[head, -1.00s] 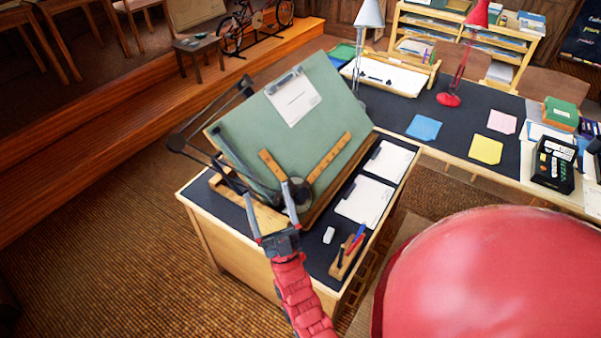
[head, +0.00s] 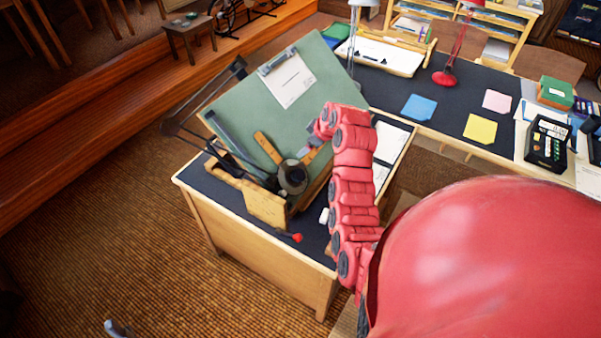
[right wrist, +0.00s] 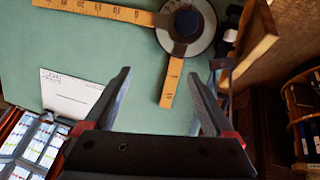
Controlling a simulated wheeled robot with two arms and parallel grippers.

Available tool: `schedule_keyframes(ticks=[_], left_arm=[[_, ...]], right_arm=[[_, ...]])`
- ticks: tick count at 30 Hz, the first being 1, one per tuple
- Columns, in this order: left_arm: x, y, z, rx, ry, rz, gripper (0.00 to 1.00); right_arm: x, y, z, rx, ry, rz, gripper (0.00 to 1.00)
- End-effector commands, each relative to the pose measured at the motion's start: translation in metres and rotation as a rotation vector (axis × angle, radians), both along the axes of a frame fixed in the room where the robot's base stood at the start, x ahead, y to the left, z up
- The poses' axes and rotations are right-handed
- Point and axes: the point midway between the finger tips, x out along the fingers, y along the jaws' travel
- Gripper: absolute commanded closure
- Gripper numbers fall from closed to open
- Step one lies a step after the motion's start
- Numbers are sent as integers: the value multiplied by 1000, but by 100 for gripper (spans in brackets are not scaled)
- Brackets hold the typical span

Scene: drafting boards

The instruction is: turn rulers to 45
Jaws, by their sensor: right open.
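The drafting machine's round head (head: 292,178) sits low on the tilted green board (head: 240,110). One wooden ruler (head: 268,148) runs up and left from it; my red right arm mostly covers the other. In the right wrist view, the disc (right wrist: 186,27) shows with a long ruler (right wrist: 95,10) going left and a short ruler (right wrist: 172,82) pointing down. My right gripper (right wrist: 160,78) is open and empty, with the short ruler's end appearing between its fingers. Contact cannot be told. A grey tip at the lower left, seemingly my left gripper (head: 117,328), is barely in view.
A white sheet (head: 288,80) is clipped to the board. The machine's dark linkage (head: 205,110) stands along its left side. Papers, a white eraser (head: 324,215) and a red-tipped item (head: 296,237) lie on the desk. A second dark desk (head: 440,98) stands behind.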

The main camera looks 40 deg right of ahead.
Motion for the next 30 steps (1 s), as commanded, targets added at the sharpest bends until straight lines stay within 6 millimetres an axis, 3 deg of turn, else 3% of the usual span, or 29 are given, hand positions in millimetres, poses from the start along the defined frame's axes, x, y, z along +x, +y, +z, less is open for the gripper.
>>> schedule_keyframes(ticks=[3, 9, 24, 27, 30], left_arm=[[0, 0, 0, 0, 0, 0, 45], [0, 0, -7, 0, 0, 0, 45], [0, 0, -94, 0, 0, 0, 45], [0, 0, -91, 0, 0, 0, 45], [0, 0, -74, 0, 0, 0, 45]], right_arm=[[-28, -3, 10, 30, 111, 79, 11], [-46, -1, 10, 55, 184, 136, 11], [-24, 6, -51, 53, 182, 135, 11], [-15, 11, -70, 59, 189, 136, 11], [-8, 13, -81, 60, 189, 134, 11]])
